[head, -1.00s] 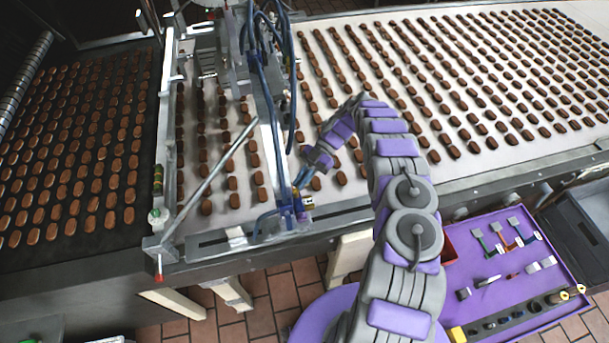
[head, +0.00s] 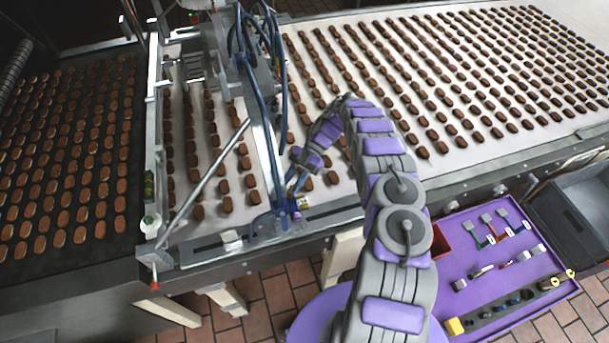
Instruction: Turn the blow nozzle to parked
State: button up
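Blue fittings (head: 272,222) sit at the near end of the metal crossbar over the conveyor, with blue hoses running up the bar. The blow nozzle seems to be part of this group, but its exact outline and turn position are too small to tell. My gripper (head: 295,186) reaches down from the right, just beside and above these fittings. Its fingers are small and partly merge with the blue parts, so I cannot tell whether they touch anything or how wide they are.
Rows of chocolate-brown pieces lie on the white conveyor (head: 345,198) and on the dark belt (head: 60,275) at left. A slanted metal rod (head: 205,185) stands left of the crossbar. A purple tool tray (head: 480,306) and a grey bin (head: 580,215) are at right.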

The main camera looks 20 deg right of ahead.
jog(key=shift+d+f+b, duration=0.1)
jog(key=shift+d+b, duration=0.4)
jog(key=shift+b, duration=0.15)
jog(key=b, duration=0.3)
jog(key=m+t+b, duration=0.1)
jog(key=b, duration=0.3)
jog(key=shift+a+f+y, duration=0.1)
jog(key=shift+a+y, duration=0.15)
jog(key=shift+y, duration=0.05)
jog(key=shift+s+b, duration=0.1)
jog(key=shift+b, duration=0.5)
